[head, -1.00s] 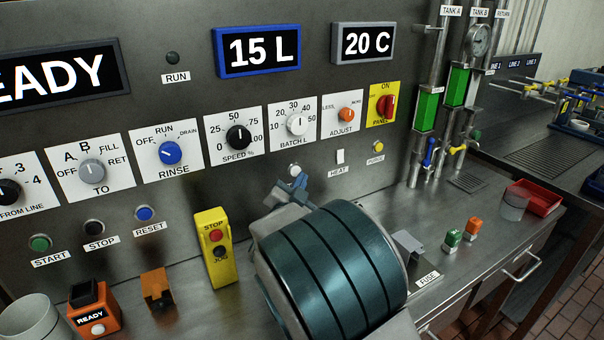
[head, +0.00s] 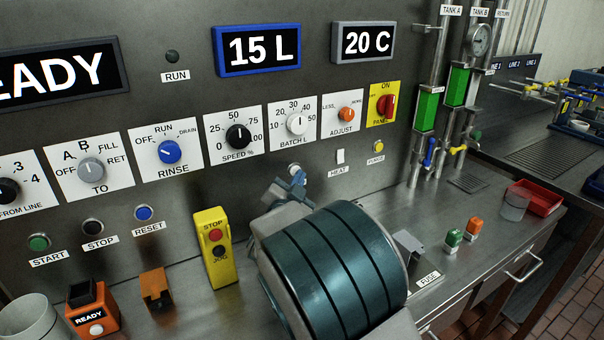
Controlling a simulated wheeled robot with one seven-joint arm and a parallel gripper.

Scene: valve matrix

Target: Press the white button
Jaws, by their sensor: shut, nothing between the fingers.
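A small round white button (head: 294,167) sits on the steel panel below the BATCH L dial, between the RINSE side and the HEAT switch. My gripper (head: 299,179) is shut and empty, with its blue fingertips just below and in front of this button. The fingertips overlap the button's lower edge in the picture; I cannot tell whether they touch it. Any label under the button is hidden by my gripper. Another white button (head: 96,329) is on the orange READY box (head: 92,310) at the lower left.
The yellow STOP/JOG box (head: 214,248) stands on the counter left of my arm. The white HEAT switch (head: 340,156) and yellow PURGE button (head: 378,146) are to the right. Green and orange small blocks (head: 472,229) stand on the counter. A red tray (head: 540,197) is farther right.

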